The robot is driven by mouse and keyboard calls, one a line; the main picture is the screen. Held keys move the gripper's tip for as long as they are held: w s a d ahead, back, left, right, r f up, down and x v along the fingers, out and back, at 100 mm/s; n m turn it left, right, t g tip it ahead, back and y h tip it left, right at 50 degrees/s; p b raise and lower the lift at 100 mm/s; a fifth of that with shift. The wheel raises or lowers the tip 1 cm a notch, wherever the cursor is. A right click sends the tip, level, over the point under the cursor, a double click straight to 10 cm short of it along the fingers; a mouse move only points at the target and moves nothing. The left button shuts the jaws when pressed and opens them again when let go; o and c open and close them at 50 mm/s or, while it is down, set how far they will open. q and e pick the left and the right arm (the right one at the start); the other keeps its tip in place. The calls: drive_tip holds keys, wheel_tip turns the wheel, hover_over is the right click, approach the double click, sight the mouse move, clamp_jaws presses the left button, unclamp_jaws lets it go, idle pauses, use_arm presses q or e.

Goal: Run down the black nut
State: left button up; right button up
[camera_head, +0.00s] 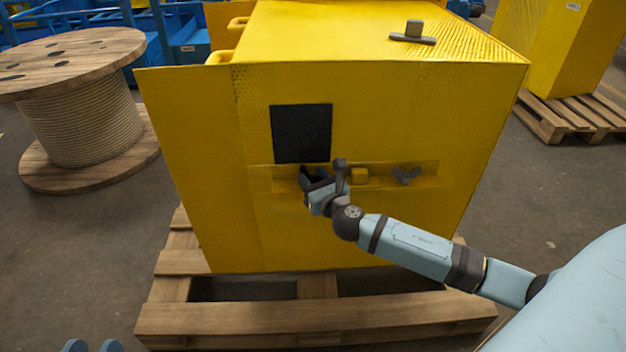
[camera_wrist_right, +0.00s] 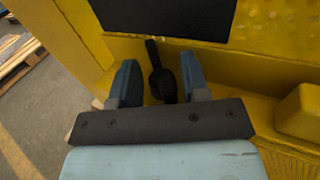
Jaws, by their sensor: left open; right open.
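The black nut (camera_wrist_right: 163,82) is a dark winged piece with one wing pointing up, on the yellow machine's front, below a black square panel. In the right wrist view my right gripper (camera_wrist_right: 160,78) is open, one blue finger on each side of the nut, with gaps visible. In the head view the same gripper (camera_head: 318,184) reaches the left part of the rail and partly hides the nut (camera_head: 306,177).
A second dark winged nut (camera_head: 406,176) sits further right on the rail, past a yellow block (camera_head: 359,176). A grey handled piece (camera_head: 413,35) lies on the machine's top. The machine stands on a wooden pallet (camera_head: 310,317). A cable reel (camera_head: 75,125) stands at left.

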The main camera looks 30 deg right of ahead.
drive_tip(key=c, duration=0.6)
drive_tip(key=shift+c, duration=0.3)
